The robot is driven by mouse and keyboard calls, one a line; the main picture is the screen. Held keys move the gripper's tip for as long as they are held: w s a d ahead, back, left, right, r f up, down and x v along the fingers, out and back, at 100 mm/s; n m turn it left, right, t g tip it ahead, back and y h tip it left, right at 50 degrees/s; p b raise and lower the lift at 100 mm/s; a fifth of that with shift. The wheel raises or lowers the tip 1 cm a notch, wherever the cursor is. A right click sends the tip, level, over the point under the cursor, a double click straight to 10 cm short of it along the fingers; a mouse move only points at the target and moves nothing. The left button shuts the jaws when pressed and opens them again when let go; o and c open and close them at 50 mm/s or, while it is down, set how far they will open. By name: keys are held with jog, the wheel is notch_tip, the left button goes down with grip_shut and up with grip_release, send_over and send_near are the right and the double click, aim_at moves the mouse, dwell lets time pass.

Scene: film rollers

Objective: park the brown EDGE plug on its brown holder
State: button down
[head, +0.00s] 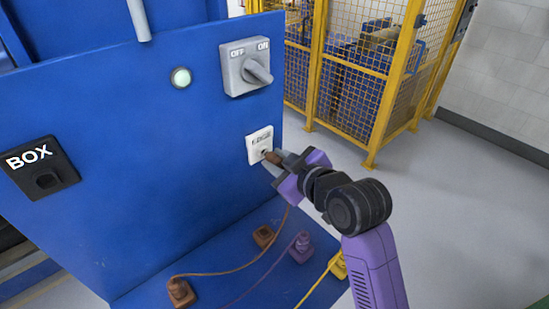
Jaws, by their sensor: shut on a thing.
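My gripper (283,163), at the end of the purple arm, is shut on the brown EDGE plug (272,157). The plug is right at the white EDGE socket plate (259,143) on the blue panel; I cannot tell whether it is seated or just clear of it. A brown cord hangs from the plug and runs down to a brown block (180,293) at the lower left of the blue ledge. Another brown block, which looks like the brown holder (263,236), stands on the ledge below the socket, with nothing visibly parked on it.
A purple plug block (301,247) and a yellow one (338,264) with cords stand on the blue ledge (215,262) right of the brown holder. An OFF/ON switch (245,67), a pale round light (181,78) and a black BOX socket (40,168) are on the panel.

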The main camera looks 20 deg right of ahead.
jog(key=shift+s+d, duration=0.1)
jog(key=shift+s, duration=0.15)
jog(key=shift+s+d, duration=0.1)
jog(key=shift+s, duration=0.25)
jog(key=shift+s+d, duration=0.1)
jog(key=shift+s, duration=0.2)
jog(key=shift+s+d, duration=0.1)
jog(key=shift+s, duration=0.2)
jog(key=shift+s+d, duration=0.15)
jog(key=shift+s, duration=0.35)
